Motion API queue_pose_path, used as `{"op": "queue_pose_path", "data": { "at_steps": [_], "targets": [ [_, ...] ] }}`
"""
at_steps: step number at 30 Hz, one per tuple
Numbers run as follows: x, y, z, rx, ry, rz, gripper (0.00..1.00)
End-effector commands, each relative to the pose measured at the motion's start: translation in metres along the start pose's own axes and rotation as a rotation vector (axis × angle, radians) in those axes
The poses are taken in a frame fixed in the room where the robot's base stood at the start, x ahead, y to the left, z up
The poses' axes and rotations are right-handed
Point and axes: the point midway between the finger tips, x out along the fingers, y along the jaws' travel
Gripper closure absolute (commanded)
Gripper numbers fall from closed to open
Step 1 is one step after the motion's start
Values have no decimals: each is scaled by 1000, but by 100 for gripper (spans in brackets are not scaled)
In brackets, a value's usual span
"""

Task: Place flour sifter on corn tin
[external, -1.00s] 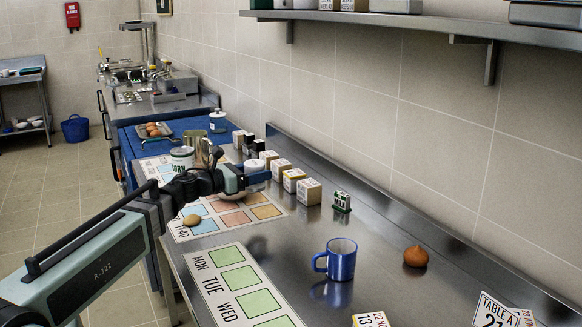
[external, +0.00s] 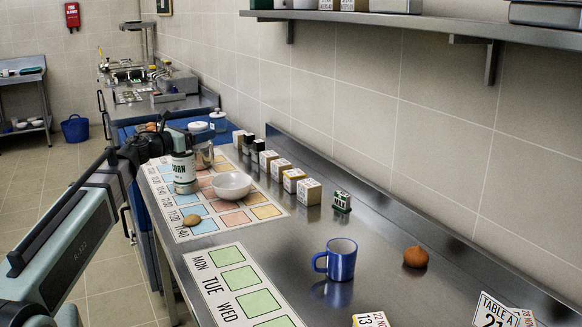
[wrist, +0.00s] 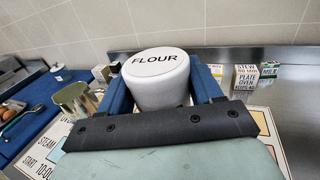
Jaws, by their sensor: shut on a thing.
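The flour sifter (wrist: 158,78) is a white round canister whose top reads FLOUR. It sits upright between the two blue fingers of my gripper (wrist: 165,92), which is shut on it. In the external view my gripper (external: 200,135) holds the flour sifter (external: 197,126) above the bench, higher than the corn tin and to the right of its top in the picture. The corn tin (external: 183,172) is a white can marked CORN, standing upright on the printed mat. My wrist partly hides its top. I cannot tell whether the two touch. The corn tin is not visible in the wrist view.
A metal jug (external: 205,156) stands beside the corn tin, and a white bowl (external: 232,185) is in front on the mat. Several small boxes (external: 281,169) line the wall side. A blue mug (external: 341,258) and an onion-like item (external: 415,256) stand nearer the camera.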

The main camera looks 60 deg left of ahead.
Motion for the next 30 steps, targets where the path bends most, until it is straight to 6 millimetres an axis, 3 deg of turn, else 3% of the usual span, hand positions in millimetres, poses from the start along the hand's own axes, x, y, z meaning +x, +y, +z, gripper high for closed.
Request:
{"op": "queue_pose_path", "data": {
  "at_steps": [1, 6, 12, 16, 23, 30],
  "targets": [
    [-3, 23, 12, 3, -2, 25, 70],
    [-16, 80, 44, 3, -2, 74, 70],
    [-18, 123, 77, 1, -1, 63, 70],
    [-4, 126, 85, -1, 1, 8, 70],
    [3, 114, 76, 0, 0, -97, 70],
    [2, 108, 48, -3, 1, -123, 70]
  ]
}}
